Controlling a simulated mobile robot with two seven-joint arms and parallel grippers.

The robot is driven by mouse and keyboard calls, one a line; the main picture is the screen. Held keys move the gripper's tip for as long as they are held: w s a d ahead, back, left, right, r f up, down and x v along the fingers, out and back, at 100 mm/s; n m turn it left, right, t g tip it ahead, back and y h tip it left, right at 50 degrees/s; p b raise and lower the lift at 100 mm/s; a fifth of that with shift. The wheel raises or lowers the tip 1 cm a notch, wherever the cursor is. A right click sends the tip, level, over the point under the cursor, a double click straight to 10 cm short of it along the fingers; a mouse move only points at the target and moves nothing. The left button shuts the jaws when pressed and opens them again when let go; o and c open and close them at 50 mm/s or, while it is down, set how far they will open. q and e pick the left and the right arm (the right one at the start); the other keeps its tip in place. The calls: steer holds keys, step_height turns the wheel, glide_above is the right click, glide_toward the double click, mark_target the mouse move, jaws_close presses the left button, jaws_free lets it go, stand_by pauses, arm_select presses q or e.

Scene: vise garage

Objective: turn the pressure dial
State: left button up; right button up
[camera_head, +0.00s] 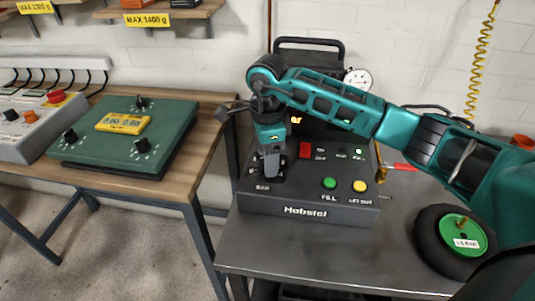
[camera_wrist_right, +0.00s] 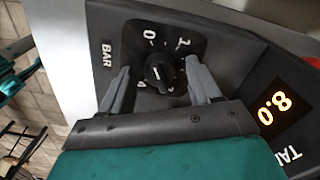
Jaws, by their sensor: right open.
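The pressure dial is a round black knob (camera_wrist_right: 162,72) with a white pointer line on a black scale plate marked BAR. It shows in the right wrist view, with an orange display (camera_wrist_right: 272,108) reading 8.0 beside it. My right gripper (camera_wrist_right: 160,80) is open, with one finger on each side of the knob and a visible gap on both sides. In the head view my right gripper (camera_head: 272,165) points down over the dial on the front left of the dark Hobstel console (camera_head: 310,210), and it hides most of the knob. My left gripper is not in view.
A green panel (camera_head: 130,135) with knobs and a grey box (camera_head: 30,125) stand on the wooden bench at left. A small wheel (camera_head: 435,236) with a green hub lies at right. A pressure gauge (camera_head: 357,80) is behind my arm. The metal table's front is clear.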

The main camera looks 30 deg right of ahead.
steer(key=c, duration=1)
steer(key=shift+m, duration=0.3)
steer(key=m, duration=0.9)
steer(key=shift+r, duration=0.1)
steer(key=m+p, duration=0.1)
steer(key=m, duration=0.3)
steer(key=shift+m+p, duration=0.45)
steer(key=shift+m, duration=1.65)
steer(key=shift+c, duration=0.2)
